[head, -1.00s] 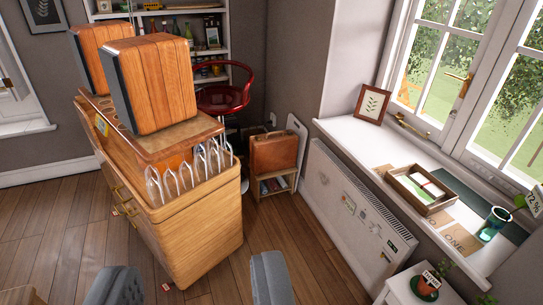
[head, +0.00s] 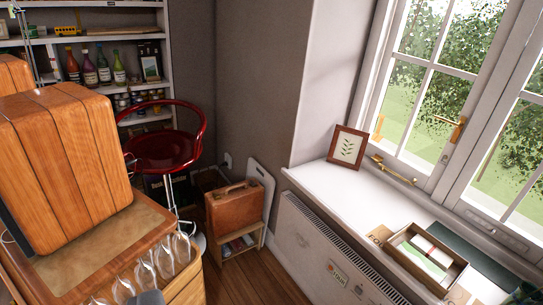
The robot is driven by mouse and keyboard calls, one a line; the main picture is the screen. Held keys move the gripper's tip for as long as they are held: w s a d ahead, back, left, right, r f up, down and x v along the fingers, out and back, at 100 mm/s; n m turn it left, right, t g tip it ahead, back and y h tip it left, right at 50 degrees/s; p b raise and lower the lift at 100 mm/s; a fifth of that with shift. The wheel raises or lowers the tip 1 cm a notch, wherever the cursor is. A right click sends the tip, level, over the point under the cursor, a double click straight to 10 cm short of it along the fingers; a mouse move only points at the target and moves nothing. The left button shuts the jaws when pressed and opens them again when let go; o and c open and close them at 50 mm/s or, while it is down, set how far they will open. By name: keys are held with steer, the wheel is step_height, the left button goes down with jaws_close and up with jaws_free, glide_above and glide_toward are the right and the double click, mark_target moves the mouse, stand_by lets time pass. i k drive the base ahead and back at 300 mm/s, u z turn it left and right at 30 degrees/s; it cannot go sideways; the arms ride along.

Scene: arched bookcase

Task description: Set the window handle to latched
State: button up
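The window handle (head: 456,129) is a brass lever on the frame where the two window sashes meet, at the right in the head view. Its lever sticks out to the left, roughly level and tipped slightly upward. The window (head: 432,95) looks closed. Of my gripper, only a small grey tip (head: 150,298) shows at the bottom edge, in front of the wooden cabinet and far from the handle. The rest is out of frame, so its opening cannot be told.
A white sill (head: 375,197) under the window holds a framed leaf picture (head: 347,147), a brass window stay (head: 393,171) and a wooden tray (head: 397,258). A radiator (head: 330,262) is below. The wooden cabinet (head: 120,232) with glasses, a red stool (head: 167,150) and a brown case (head: 234,207) stand left.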

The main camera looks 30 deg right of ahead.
mark_target(460, 124)
steer(key=z, duration=0.25)
steer(key=i, duration=1.35)
steer(key=z, duration=1.1)
steer(key=i, duration=1.25)
steer(key=z, duration=0.65)
steer(key=i, duration=0.3)
steer(key=z, duration=0.25)
